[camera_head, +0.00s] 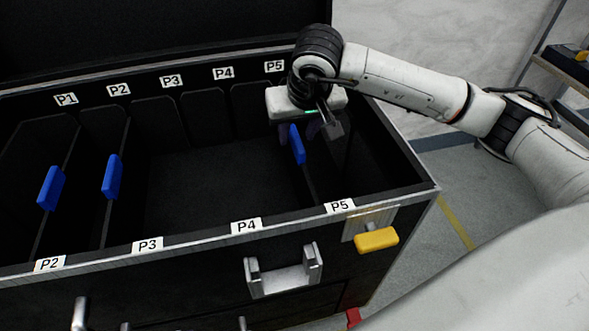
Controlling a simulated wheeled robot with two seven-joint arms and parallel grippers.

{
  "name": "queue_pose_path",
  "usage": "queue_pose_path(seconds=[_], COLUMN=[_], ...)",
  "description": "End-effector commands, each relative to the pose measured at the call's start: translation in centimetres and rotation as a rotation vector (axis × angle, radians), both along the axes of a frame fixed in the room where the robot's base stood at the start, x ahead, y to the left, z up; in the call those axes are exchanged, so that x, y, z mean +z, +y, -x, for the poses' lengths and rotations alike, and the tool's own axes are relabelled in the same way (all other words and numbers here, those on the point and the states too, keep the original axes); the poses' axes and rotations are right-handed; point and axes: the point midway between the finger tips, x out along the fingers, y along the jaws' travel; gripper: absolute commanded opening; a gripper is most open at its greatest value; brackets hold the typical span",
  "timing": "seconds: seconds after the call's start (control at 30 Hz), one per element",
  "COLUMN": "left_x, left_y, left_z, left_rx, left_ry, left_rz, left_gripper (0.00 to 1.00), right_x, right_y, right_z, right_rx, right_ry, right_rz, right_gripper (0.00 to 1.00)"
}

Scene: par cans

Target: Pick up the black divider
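Three black dividers with blue edge grips stand upright in the open black case. One divider (308,182) is near the P5 label on the right, and its blue grip (298,146) faces up. The other two are on the left, with blue grips at the far left (51,188) and beside it (112,176). My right gripper (300,132) points down into the case over the right divider. Its dark fingertips are beside the blue grip. Whether they touch it or are closed on it cannot be told. My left gripper is out of view.
The case rim (290,221) carries labels P1 to P5, and the raised lid (150,30) stands behind. The middle of the case is empty. A yellow latch (376,239) and a silver handle (283,275) are on the front. A shelf (566,68) stands far right.

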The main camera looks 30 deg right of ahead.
Motion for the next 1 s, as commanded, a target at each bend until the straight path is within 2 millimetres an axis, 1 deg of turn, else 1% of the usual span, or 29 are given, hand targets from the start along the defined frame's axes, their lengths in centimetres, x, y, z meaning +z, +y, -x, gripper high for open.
queue_pose_path(seconds=[0.03, 0.1, 0.27, 0.33, 0.5, 0.6, 0.83, 0.87, 1.0], left_x=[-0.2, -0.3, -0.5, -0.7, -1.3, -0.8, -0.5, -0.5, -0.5], left_y=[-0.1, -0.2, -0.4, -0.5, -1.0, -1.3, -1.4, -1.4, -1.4], left_z=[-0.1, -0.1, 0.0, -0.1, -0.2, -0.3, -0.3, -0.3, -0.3], left_rx=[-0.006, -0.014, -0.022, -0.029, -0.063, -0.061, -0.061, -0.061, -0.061], left_ry=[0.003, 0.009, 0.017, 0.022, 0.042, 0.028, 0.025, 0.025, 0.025], left_rz=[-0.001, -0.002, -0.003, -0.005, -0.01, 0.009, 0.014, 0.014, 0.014], left_gripper=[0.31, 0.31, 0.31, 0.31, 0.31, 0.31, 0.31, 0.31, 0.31], right_x=[-0.9, -1.5, -2.2, -2.9, -5.4, -6.5, -6.6, -6.6, -6.5], right_y=[-0.1, -0.2, -0.2, -0.3, -0.6, -0.7, -0.8, -0.7, -0.8], right_z=[-0.3, -0.6, -0.9, -1.0, -1.8, -2.4, -2.6, -2.6, -2.6], right_rx=[-0.002, -0.001, 0.0, 0.0, -0.002, -0.001, 0.001, 0.0, 0.0], right_ry=[0.001, 0.001, 0.0, 0.001, 0.002, 0.001, -0.002, -0.002, -0.001], right_rz=[0.0, -0.001, 0.0, 0.0, -0.001, -0.002, 0.0, 0.0, -0.001], right_gripper=[0.36, 0.36, 0.36, 0.36, 0.36, 0.36, 0.36, 0.34, 0.11])
